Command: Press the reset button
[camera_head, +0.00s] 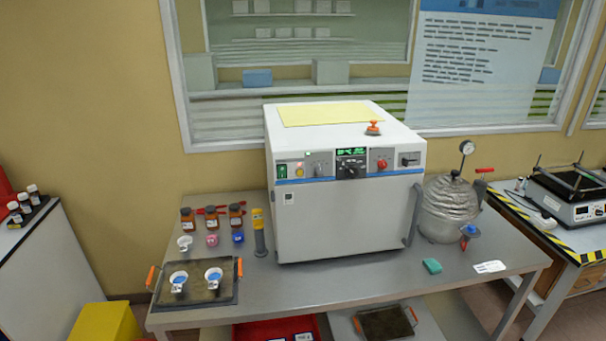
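A white box-shaped instrument (342,220) stands on the steel table in the middle of the view. Its control panel runs along the upper front above a blue stripe. From left to right the panel has a green switch (282,171), a yellow round button (299,171), a grey knob (318,169), a lit green display (351,151) over a black knob (351,168), a red knob (381,163) and a dark switch (410,160). The labels are too small to read, so I cannot tell which control is the reset button. Neither gripper shows.
On the steel table (330,288), brown bottles (188,219) and a tray (221,294) with white crucibles stand left of the instrument. A metal vessel with a gauge (446,208) stands right. An orange-red knobbed object (373,128) sits on top. A green sponge (432,266) lies in front.

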